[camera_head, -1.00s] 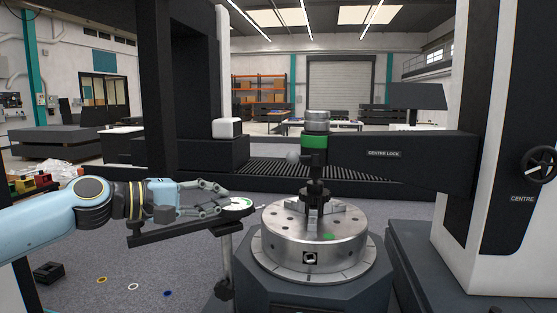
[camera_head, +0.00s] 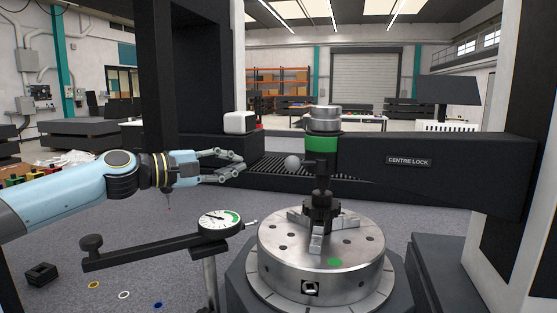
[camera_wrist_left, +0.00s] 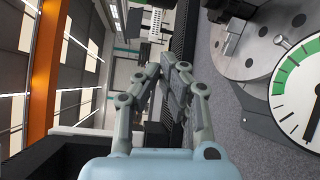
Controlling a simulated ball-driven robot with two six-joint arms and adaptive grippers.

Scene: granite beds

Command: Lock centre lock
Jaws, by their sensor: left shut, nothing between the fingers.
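The black arm marked CENTRE LOCK (camera_head: 440,175) reaches in from the right and carries an upright spindle with a green band (camera_head: 323,144). A grey ball knob (camera_head: 292,162) sits just left of the spindle. Below, a dark centre piece stands in the steel chuck (camera_head: 335,250), which has a green dot on top. My left gripper (camera_head: 242,163) is level with the knob, to its left and apart from it. Its fingers are together and empty; they also show in the left wrist view (camera_wrist_left: 172,62). My right gripper is out of view.
A dial gauge (camera_head: 220,221) on a dark bar (camera_head: 140,252) and post stands below my left gripper; its face also shows in the left wrist view (camera_wrist_left: 305,95). A handwheel is out of view now. A small black block (camera_head: 41,274) and coloured rings lie on the floor.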

